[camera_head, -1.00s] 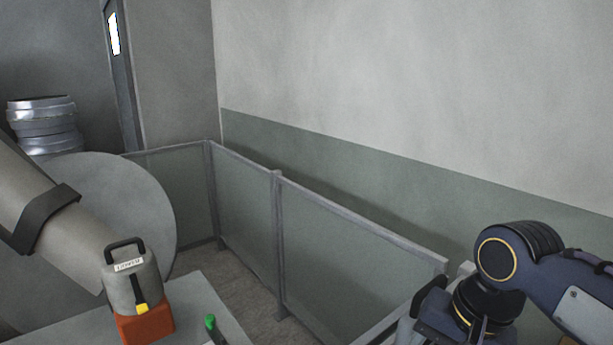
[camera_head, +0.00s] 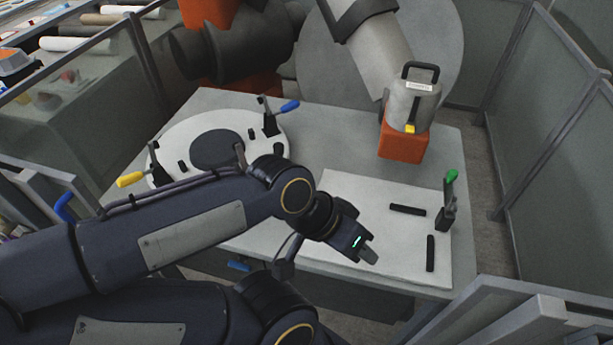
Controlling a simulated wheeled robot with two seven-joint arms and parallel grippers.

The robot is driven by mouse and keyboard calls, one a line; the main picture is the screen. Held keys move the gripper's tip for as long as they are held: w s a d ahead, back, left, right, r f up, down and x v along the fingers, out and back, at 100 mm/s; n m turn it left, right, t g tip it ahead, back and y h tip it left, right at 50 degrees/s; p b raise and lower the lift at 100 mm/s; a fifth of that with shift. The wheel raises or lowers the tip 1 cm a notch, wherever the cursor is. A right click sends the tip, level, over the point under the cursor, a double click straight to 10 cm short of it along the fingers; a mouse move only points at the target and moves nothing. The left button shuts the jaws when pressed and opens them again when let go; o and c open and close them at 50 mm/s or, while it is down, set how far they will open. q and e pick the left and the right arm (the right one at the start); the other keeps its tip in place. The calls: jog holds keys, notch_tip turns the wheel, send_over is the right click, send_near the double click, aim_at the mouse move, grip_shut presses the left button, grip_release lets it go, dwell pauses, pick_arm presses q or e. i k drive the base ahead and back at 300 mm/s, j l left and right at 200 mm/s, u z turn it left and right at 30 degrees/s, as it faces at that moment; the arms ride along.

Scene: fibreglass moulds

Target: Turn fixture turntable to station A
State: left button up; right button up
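The likely fixture turntable is a round white disc (camera_head: 183,128) with a dark grey centre (camera_head: 217,149), on the left of the grey table. Clamps stand around it, one with a blue handle (camera_head: 289,106) and one with a yellow handle (camera_head: 130,179). My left gripper (camera_head: 368,253) is right of the disc, over or near the front edge of a white square plate; its finger gap is too small to tell. My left forearm crosses in front of the disc and hides its near side. I cannot make out my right gripper. No station A marking is readable.
The white plate (camera_head: 350,195) bears black bars (camera_head: 407,210) and a green-handled clamp (camera_head: 447,200). Behind it is an orange block with a grey handled unit (camera_head: 413,103), under a thick grey arm. Fence panels (camera_head: 560,150) stand to the right and left. The table's middle is clear.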

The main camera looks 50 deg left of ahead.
aim_at(201, 143)
jog(key=u, duration=2)
